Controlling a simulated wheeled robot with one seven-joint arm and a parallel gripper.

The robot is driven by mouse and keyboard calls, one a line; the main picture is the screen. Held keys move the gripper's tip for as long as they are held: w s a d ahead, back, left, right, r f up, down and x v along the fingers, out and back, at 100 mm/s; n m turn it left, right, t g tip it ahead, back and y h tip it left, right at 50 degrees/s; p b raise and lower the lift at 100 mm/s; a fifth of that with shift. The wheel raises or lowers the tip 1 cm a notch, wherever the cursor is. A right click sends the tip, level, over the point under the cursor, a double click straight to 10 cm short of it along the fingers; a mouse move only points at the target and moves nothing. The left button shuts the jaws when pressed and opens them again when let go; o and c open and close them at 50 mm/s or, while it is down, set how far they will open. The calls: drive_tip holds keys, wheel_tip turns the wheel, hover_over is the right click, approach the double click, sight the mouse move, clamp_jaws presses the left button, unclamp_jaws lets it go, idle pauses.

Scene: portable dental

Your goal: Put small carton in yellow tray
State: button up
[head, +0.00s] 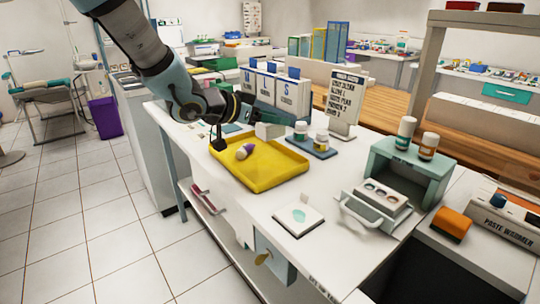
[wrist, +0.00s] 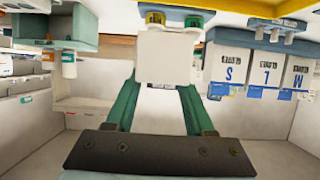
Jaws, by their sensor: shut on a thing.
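The small carton, a plain white box (head: 270,131), is between the fingers of my gripper (head: 262,116), beyond the back edge of the yellow tray. In the wrist view the white carton (wrist: 168,58) sits between the tips of my two teal fingers (wrist: 163,92), which are shut on it. The yellow tray (head: 278,172) lies flat on the white counter, in front of the carton in the head view. A small purple and cream object (head: 245,152) lies in its back left part. Whether the carton touches the counter cannot be told.
Two small bottles stand on a blue base (head: 322,148) right of the carton. Glove boxes (head: 275,88) and a sign stand (head: 345,98) are behind. A white pad (head: 299,217) and an open-drawer green unit (head: 410,165) are to the right. The counter between tray and pad is clear.

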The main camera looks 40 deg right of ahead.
wheel_tip(320, 180, down, 6)
drive_tip(key=shift+d+r+b, duration=0.15)
drive_tip(key=shift+r+b, duration=0.05)
drive_tip(key=shift+b, duration=0.15)
drive_tip(key=shift+f, duration=2.15)
drive_tip(key=shift+f, duration=0.1)
drive_tip(key=o, duration=1.3)
